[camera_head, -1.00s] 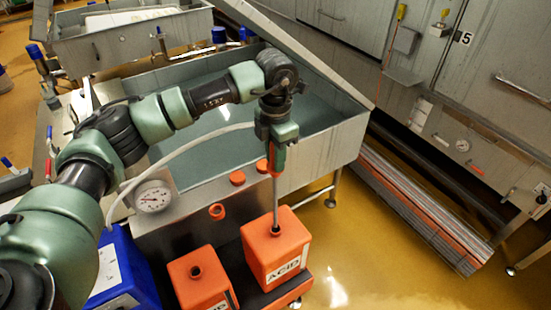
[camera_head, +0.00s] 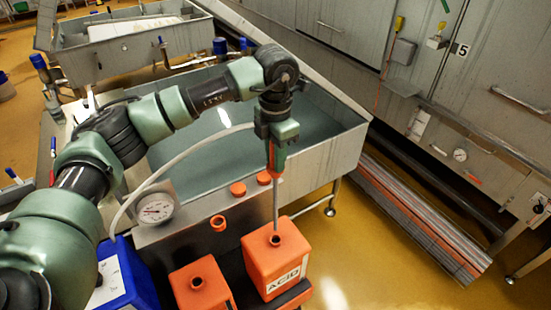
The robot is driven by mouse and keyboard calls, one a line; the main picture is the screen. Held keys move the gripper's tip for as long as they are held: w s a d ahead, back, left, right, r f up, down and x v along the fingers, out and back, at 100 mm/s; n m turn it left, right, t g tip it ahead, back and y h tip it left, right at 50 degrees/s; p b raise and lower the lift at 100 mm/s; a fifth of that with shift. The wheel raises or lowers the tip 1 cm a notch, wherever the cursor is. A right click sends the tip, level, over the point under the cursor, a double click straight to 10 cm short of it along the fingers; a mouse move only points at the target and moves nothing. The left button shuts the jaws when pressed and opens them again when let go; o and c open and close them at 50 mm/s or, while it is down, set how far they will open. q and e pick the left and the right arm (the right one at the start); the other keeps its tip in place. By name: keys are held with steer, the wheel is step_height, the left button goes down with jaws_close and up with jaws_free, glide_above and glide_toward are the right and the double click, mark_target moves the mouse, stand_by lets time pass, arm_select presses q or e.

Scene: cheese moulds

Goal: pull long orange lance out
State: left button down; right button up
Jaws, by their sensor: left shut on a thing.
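The long orange lance has an orange upper part (camera_head: 277,158) and a thin grey rod (camera_head: 276,205). It stands nearly upright. The rod's lower end meets the dark round opening of an orange canister labelled ACID (camera_head: 274,262); how much of it is inside is hidden. My left gripper (camera_head: 276,140) points down above the canister and is shut on the lance's orange upper part. Its fingers cover the top of the lance. My right gripper is not in view.
A second orange canister (camera_head: 195,284) with an open neck stands to the left. Two orange caps (camera_head: 238,188) lie on the ledge of a metal vat (camera_head: 335,150). A dial gauge (camera_head: 155,209) and a blue container (camera_head: 130,277) are at left. Open floor (camera_head: 385,262) lies right.

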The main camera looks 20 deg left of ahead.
arm_select(q)
step_height(320, 180, up, 17)
steer(key=p, duration=0.9)
stand_by(1.8)
steer(key=shift+f, duration=0.1)
